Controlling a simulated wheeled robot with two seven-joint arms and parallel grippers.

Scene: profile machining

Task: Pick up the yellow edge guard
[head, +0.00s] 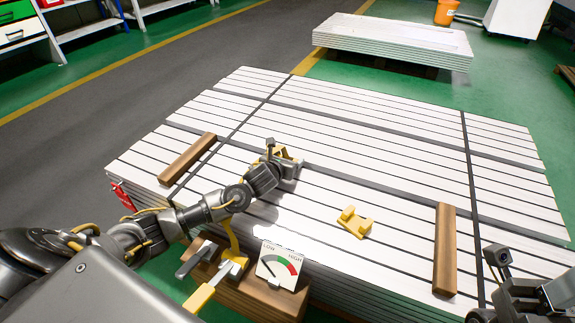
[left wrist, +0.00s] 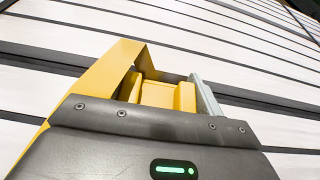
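My left gripper (head: 285,158) is down at the top of the strapped stack of white panels (head: 375,120), near its middle. A yellow edge guard (left wrist: 160,93) is at its fingers in the left wrist view, with a yellow plate on the left and a block between. A grey finger (left wrist: 206,97) stands close to the block's right side; the other finger is hidden. I cannot tell whether the fingers grip it. A second yellow edge guard (head: 354,222) lies on the stack, right of the gripper. My right gripper (head: 510,295) is partly visible at the lower right; its fingertips are unclear.
Two brown wooden bars (head: 187,159) (head: 445,250) lie on the stack. Dark straps (head: 469,165) cross it. A tool with a LOW-HIGH gauge (head: 280,265) stands at the near edge. Another panel stack (head: 395,40) is behind, with free floor between.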

